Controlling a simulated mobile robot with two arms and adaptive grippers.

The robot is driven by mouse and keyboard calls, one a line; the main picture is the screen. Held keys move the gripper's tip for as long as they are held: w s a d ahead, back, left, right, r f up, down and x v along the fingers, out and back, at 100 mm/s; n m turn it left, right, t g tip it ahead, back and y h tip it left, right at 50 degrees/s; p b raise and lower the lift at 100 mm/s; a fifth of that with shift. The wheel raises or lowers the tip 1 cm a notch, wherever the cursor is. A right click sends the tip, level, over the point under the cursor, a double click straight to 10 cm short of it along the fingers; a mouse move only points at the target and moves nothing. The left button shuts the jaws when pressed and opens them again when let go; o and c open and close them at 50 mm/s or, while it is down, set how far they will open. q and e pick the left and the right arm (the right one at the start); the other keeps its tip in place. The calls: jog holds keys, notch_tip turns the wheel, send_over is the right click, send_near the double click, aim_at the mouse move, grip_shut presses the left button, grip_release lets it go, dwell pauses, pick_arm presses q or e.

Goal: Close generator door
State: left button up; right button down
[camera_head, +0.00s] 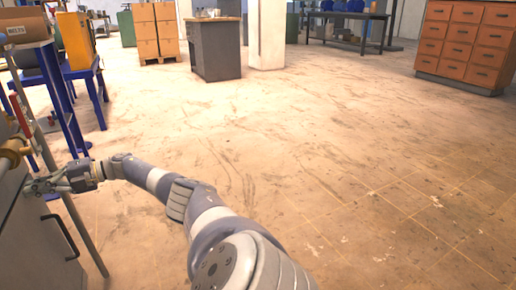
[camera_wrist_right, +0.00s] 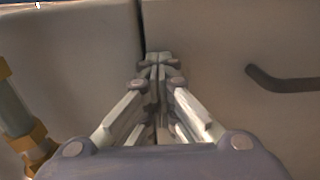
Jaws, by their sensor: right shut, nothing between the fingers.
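The generator is a grey cabinet at the left edge of the head view. Its door (camera_head: 35,250) carries a dark bar handle (camera_head: 68,232). In the wrist view the door panel (camera_wrist_right: 230,55) fills the right side, with the handle (camera_wrist_right: 280,80) on it. A narrow dark seam separates it from the grey panel (camera_wrist_right: 75,50) on the left. My right gripper (camera_head: 32,187) is shut and empty, its fingertips (camera_wrist_right: 158,60) at the seam, left of the handle. I cannot tell whether they touch the surface. My left gripper is out of view.
A pipe with brass fittings (camera_wrist_right: 18,115) stands left of the gripper in the wrist view. A blue-legged table (camera_head: 62,95) is behind the generator. A grey cabinet (camera_head: 215,50) and orange drawers (camera_head: 465,45) stand farther back. The floor at centre and right is clear.

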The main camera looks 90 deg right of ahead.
jog(key=shift+w+a+r, duration=0.15)
jog(key=shift+a, duration=0.05)
jog(key=shift+r, duration=0.1)
dwell(0.4)
jog(key=shift+s+d+f, duration=0.2)
jog(key=shift+s+d, duration=0.15)
jog(key=shift+s, duration=0.25)
jog(key=v, duration=1.1)
jog(key=shift+f, duration=0.15)
